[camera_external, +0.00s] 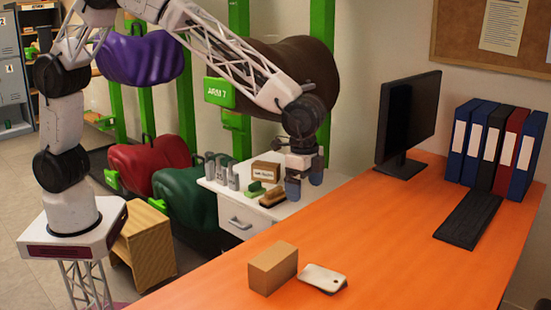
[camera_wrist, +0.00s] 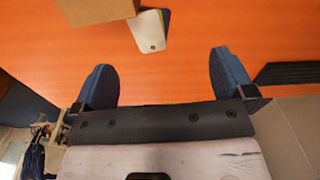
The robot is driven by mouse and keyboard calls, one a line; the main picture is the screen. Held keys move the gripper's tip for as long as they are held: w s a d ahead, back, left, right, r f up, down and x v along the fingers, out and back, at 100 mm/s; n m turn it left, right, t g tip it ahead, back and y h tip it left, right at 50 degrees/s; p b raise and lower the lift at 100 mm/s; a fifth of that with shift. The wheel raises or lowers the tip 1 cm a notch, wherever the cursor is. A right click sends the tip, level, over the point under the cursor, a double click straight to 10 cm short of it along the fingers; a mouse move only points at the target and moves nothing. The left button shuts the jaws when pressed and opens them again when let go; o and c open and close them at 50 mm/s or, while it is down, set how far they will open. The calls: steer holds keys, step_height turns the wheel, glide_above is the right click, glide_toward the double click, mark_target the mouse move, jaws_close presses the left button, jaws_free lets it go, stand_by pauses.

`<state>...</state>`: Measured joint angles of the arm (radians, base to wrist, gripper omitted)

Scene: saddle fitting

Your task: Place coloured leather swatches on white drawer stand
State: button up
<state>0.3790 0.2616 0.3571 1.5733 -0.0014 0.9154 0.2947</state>
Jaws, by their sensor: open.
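The leather swatches (camera_external: 323,278) lie on the orange desk as a small fanned stack with a pale one on top. The wrist view shows the stack (camera_wrist: 150,32) with a hole in the top piece and darker coloured edges behind it. The white drawer stand (camera_external: 229,209) is beyond the desk's left edge, and I see no swatches on it. My gripper (camera_external: 304,181) hangs near the stand's right side and the desk's edge, well away from the swatches. In the wrist view its two blue fingers (camera_wrist: 163,72) are wide apart with nothing between them.
A cardboard block (camera_external: 273,268) stands directly beside the swatches. The stand top holds several grey containers (camera_external: 222,168), a small labelled box (camera_external: 265,171) and brushes (camera_external: 272,197). A monitor (camera_external: 408,115), a keyboard (camera_external: 469,216) and binders (camera_external: 490,145) occupy the desk's far right. The desk's middle is clear.

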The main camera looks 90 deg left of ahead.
steer(key=s+a+r+n+t, duration=0.1)
steer(key=s+a+r+n, duration=0.1)
steer(key=s+a+r, duration=0.75)
steer(key=s+a+r+n, duration=0.2)
steer(key=s+a+r, duration=0.4)
steer(key=s+a, duration=0.6)
steer(key=s+a+n, duration=0.1)
steer(key=s+a, duration=0.4)
steer(key=s, duration=0.9)
steer(key=s+a+f+n+t, duration=0.1)
steer(key=s+a, duration=0.4)
steer(key=s, duration=1)
steer(key=shift+s+f+n, duration=0.15)
steer(key=shift+s+n, duration=0.05)
steer(key=shift+n, duration=0.6)
steer(key=shift+w, duration=0.1)
